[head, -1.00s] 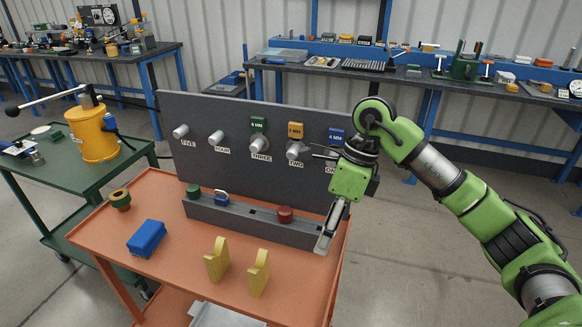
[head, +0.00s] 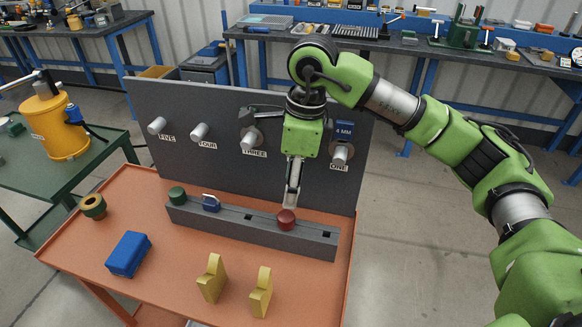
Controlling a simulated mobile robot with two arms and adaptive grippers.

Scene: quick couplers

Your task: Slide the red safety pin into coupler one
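The red safety pin (head: 286,220) stands in the dark grey rail (head: 318,243) on the orange cart; only its round red head shows. My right gripper (head: 290,204) points down with its fingertips right at the red head, seen nearly edge-on. I cannot tell whether the fingers are apart or touch the head. Coupler one (head: 341,154) is a pale stub at the right end of the dark panel, under a blue 4 MM tag (head: 344,130). Coupler two is hidden behind my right gripper. My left gripper is out of view.
The rail also holds a green-headed piece (head: 177,195) and a blue padlock-like piece (head: 211,203). Coupler three (head: 249,141) is left of my gripper.

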